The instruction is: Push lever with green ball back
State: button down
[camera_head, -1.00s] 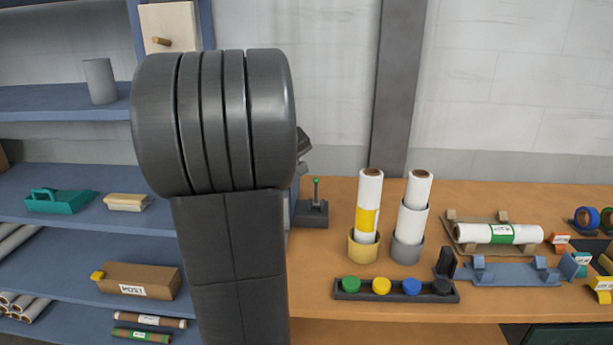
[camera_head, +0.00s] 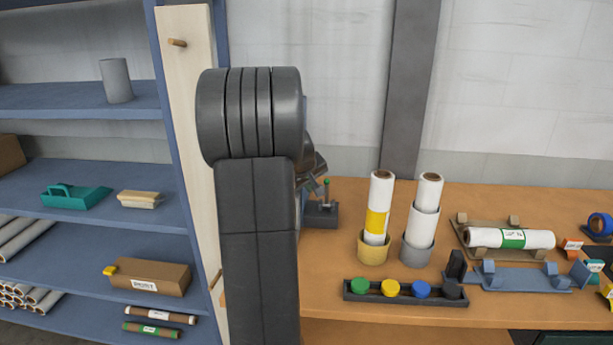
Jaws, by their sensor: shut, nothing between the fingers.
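The lever with the green ball (camera_head: 326,183) stands on a small dark base (camera_head: 323,217) at the left end of the wooden bench. Its thin stem looks close to upright, with the green ball on top. My gripper (camera_head: 320,184) shows only in part past the right edge of my large dark arm. It is shut and empty, just left of the green ball. I cannot tell whether it touches the ball or the stem.
Right of the lever, two white rolls stand in a yellow cup (camera_head: 373,250) and a grey cup (camera_head: 417,252). A dark strip with coloured buttons (camera_head: 405,292) lies in front. A white roll (camera_head: 510,238) rests in a cradle. Blue shelves (camera_head: 90,207) stand at the left.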

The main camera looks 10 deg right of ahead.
jog(key=shift+w+d+r+p, duration=0.15)
jog(key=shift+w+d, duration=0.25)
jog(key=shift+d, duration=0.45)
jog(key=shift+w+d+p, duration=0.25)
jog(key=shift+w+d, duration=0.15)
jog(key=shift+d, duration=0.45)
jog(key=w, duration=0.1)
jog(key=w+r+p, duration=0.1)
jog(key=w+d, duration=0.1)
jog(key=shift+w+r+p, duration=0.15)
jog(key=shift+w+p, duration=0.05)
jog(key=shift+p, duration=0.2)
jog(key=shift+s, duration=0.1)
jog(key=shift+s+a+f+b, duration=0.25)
jog(key=shift+s+f+b, duration=0.15)
jog(key=shift+s+b, duration=0.3)
jog(key=shift+a, duration=0.1)
